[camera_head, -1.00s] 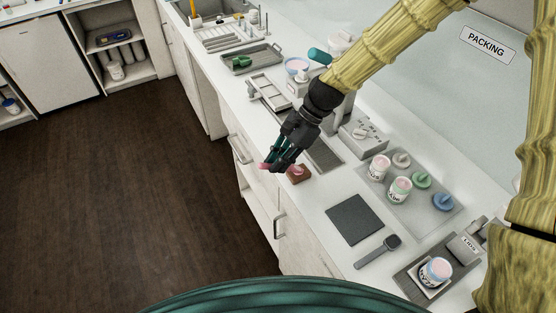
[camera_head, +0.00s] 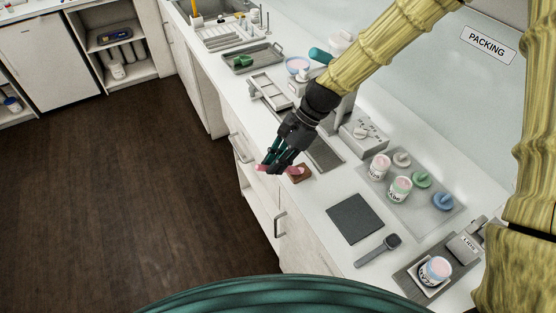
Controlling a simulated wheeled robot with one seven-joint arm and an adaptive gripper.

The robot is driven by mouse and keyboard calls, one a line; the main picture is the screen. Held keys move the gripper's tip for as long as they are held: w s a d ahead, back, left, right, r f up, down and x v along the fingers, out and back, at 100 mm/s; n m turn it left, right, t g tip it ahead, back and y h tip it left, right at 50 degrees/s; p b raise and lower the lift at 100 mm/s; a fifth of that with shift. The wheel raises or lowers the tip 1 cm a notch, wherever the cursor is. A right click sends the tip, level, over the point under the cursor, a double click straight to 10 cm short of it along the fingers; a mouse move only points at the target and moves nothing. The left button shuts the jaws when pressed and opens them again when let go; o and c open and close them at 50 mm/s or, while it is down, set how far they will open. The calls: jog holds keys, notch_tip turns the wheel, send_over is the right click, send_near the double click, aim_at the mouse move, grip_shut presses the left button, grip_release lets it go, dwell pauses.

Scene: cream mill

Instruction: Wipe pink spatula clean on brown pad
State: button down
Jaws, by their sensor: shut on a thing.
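My gripper (camera_head: 271,169) is shut on the pink spatula (camera_head: 294,170) near the front edge of the counter. Pink shows on both sides of the dark fingers, and the middle of the spatula is hidden by them. The brown pad (camera_head: 301,176) is a small block on the counter, just right of the fingertips. The right pink end of the spatula lies over the pad; I cannot tell whether it touches.
A dark grey mat (camera_head: 355,219) lies to the right of the pad. Open jars (camera_head: 400,189) and lids stand on a grey tray (camera_head: 420,208) behind. A grey paddle-shaped device (camera_head: 379,249) lies nearer the front. A machine stands behind my gripper.

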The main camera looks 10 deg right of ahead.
jog(key=shift+s+a, duration=0.1)
jog(key=shift+a, duration=0.15)
jog(key=shift+d, duration=0.2)
jog(key=shift+w+d+p, duration=0.3)
jog(key=shift+d+p, duration=0.2)
jog(key=shift+d, duration=0.05)
jog(key=shift+s+a, duration=0.35)
jog(key=shift+a, duration=0.4)
jog(key=shift+d+p, duration=0.1)
jog(key=shift+p, duration=0.2)
jog(key=shift+w+d+p, duration=0.35)
jog(key=shift+d, duration=0.3)
